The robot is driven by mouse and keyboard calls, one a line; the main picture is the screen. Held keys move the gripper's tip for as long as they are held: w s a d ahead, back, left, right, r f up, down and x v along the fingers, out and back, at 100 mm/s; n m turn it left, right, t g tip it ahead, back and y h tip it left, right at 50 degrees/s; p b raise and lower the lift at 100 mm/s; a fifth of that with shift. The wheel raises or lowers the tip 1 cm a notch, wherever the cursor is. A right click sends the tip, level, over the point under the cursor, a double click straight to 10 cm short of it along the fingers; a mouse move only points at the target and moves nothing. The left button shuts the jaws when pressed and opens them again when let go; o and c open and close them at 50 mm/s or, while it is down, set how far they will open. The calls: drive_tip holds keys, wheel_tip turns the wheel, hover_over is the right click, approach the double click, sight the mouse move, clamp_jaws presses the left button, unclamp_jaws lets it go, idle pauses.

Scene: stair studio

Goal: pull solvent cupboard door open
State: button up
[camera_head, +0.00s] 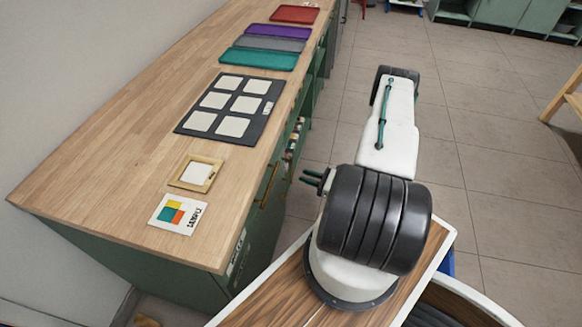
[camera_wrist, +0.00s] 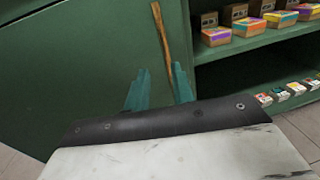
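The green cupboard door (camera_wrist: 70,75) fills the left of the wrist view, and a narrow part of it (camera_head: 262,232) shows under the bench in the head view. A long brass-coloured handle (camera_wrist: 161,35) stands on it near its right edge; it also shows in the head view (camera_head: 268,186). My gripper (camera_wrist: 160,88) has two teal fingers spread apart, with the handle's lower end between them in the picture. In the head view my gripper (camera_head: 308,180) is right of the handle, with a gap between. It holds nothing. The door looks shut.
Open green shelves (camera_wrist: 250,50) with small boxes adjoin the door on the right. The wooden bench top (camera_head: 110,130) above holds a sample card (camera_head: 177,213), a framed tile (camera_head: 197,173), a swatch board (camera_head: 229,106) and coloured trays (camera_head: 259,59). Tiled floor lies clear to the right.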

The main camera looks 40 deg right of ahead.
hover_over(291, 180)
drive_tip(key=shift+w+d+r+h, duration=0.2)
drive_tip(key=shift+w+h, duration=0.1)
drive_tip(key=shift+w, duration=0.05)
